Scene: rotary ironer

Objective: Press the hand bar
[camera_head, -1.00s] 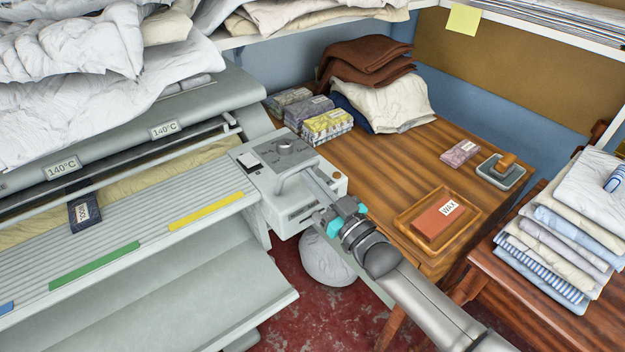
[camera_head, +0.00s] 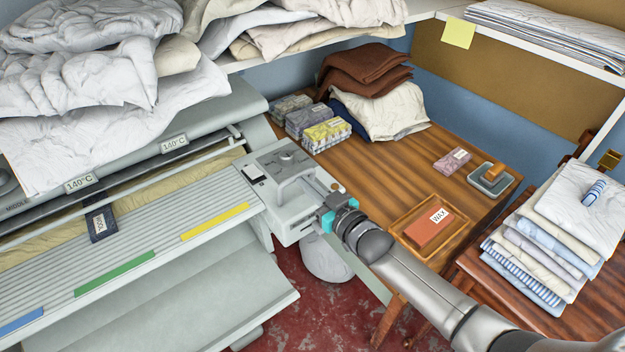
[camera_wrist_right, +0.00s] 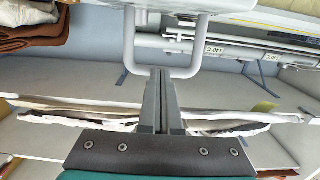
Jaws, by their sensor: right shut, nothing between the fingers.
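A pale U-shaped hand bar (camera_head: 294,181) sticks out from the top of the white control box (camera_head: 298,225) at the right end of the ironer. In the right wrist view the hand bar (camera_wrist_right: 130,45) stands upright in the picture, its cross piece at the fingertips. My right gripper (camera_head: 317,190) is shut and empty, its fingers pointing at the hand bar. In the wrist view the shut fingers of the right gripper (camera_wrist_right: 160,74) overlap the cross piece; I cannot tell whether they touch it. My left gripper is not in view.
The ironer's slatted feed table (camera_head: 150,240) lies left of the box, with white laundry (camera_head: 90,130) heaped above. A wooden table (camera_head: 400,165) behind holds boxes, cloths and a wax tray (camera_head: 402,243). Folded linen (camera_head: 535,250) is stacked at the right. A pale sack (camera_head: 328,260) sits below.

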